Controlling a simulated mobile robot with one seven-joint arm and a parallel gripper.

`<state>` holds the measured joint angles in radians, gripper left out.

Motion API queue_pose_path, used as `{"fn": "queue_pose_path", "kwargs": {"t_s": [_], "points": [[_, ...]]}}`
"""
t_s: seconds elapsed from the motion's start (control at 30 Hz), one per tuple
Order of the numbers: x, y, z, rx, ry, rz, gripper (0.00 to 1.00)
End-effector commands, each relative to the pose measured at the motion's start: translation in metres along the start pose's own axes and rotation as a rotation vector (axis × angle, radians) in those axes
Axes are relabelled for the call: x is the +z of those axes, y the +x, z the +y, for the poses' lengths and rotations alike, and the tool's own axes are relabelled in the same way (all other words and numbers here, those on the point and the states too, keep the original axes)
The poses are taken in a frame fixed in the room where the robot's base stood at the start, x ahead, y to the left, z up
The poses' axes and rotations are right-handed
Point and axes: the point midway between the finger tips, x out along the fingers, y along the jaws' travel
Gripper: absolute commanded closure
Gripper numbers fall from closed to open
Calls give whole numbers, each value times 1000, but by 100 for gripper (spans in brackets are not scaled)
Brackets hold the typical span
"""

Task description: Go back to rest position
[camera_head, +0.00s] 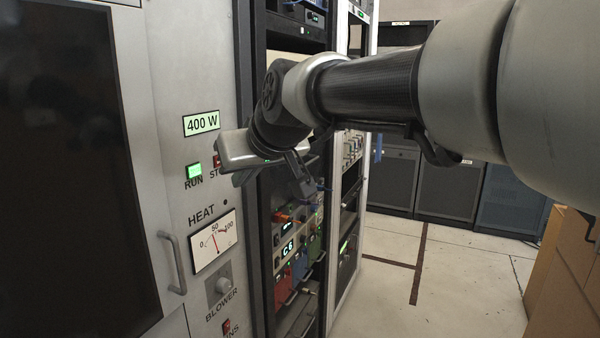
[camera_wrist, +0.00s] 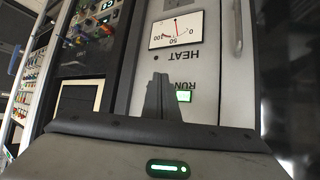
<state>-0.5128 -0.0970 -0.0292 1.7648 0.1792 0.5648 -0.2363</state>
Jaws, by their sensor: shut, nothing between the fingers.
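My gripper (camera_head: 240,180) hangs at the end of my arm, in front of the grey transmitter panel, close to the green RUN light (camera_head: 193,171). In the wrist view my gripper (camera_wrist: 160,82) shows as dark fingers together, with nothing between them. The RUN light (camera_wrist: 183,96) appears just beside the fingers, upside down. My arm reaches in from the upper right of the head view, and its wrist is bent downward. I cannot tell the exact gap between the fingers and the panel. The STOP button (camera_head: 217,161) is partly hidden behind my gripper.
Cardboard boxes (camera_head: 562,285) stand at lower right. The floor between is clear.

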Motion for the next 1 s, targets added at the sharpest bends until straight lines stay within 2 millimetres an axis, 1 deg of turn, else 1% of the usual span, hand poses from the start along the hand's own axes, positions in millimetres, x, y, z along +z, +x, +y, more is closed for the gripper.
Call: {"fn": "queue_pose_path", "kwargs": {"t_s": [0.03,0.07,0.1,0.17,0.2,0.23,0.27,0.3,0.37,0.4,0.5,0.6,0.7,1.0], "points": [[5,-23,17,27,26,-20,100],[13,-36,26,44,44,-37,100],[27,-54,40,71,72,-65,100],[54,-84,59,115,122,-113,100],[74,-104,71,147,157,-147,100],[89,-119,78,171,186,-172,100],[105,-134,84,194,212,-197,100],[127,-152,90,225,250,-230,100],[158,-176,97,269,303,-276,100],[178,-190,99,294,337,-305,100],[219,-216,100,348,406,-361,100],[246,-231,98,381,452,-398,100],[259,-236,97,395,472,-415,100],[259,-236,97,395,472,-415,100]]}}
